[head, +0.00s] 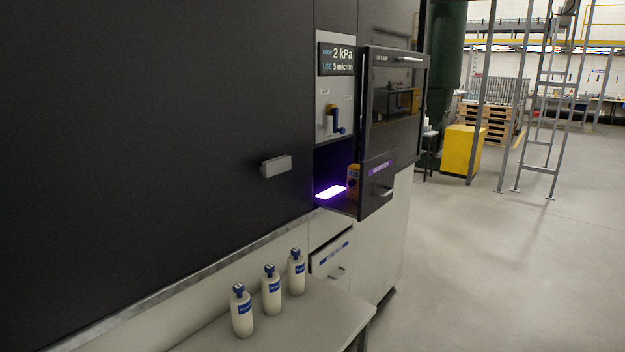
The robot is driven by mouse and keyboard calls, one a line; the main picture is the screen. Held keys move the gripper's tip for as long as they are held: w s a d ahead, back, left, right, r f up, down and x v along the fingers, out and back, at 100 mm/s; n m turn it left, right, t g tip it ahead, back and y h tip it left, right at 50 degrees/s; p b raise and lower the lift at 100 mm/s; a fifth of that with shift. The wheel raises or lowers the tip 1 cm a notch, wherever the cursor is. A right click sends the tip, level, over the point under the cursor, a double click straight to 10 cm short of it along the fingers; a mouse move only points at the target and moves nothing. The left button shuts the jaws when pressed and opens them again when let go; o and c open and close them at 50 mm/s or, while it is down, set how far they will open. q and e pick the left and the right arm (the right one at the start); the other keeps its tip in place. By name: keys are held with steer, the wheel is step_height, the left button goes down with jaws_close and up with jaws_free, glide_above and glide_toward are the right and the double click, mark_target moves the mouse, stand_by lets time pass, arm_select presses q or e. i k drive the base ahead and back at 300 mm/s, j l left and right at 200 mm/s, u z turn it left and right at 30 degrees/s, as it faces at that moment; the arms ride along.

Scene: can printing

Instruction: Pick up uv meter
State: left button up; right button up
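A small orange-yellow device (353,177), which looks like the UV meter, stands just inside an open compartment of the dark machine. It is partly hidden behind the edge of the open dark panel with a handle (376,190). A bright violet-white lit plate (330,192) glows beside it on the left. Neither of my grippers shows in the head view.
Three white bottles with blue caps (271,290) stand on a light table (305,318) in front of the machine. Another dark door (392,95) sticks out above the compartment. A white drawer (331,258) is below. The floor (490,265) at right is clear.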

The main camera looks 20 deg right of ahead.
mark_target(353, 170)
steer(key=i+l+u, duration=0.2)
steer(key=l+u, duration=0.2)
steer(key=l, duration=0.55)
steer(key=l+u, duration=0.4)
steer(key=l, duration=0.55)
steer(key=i, duration=0.05)
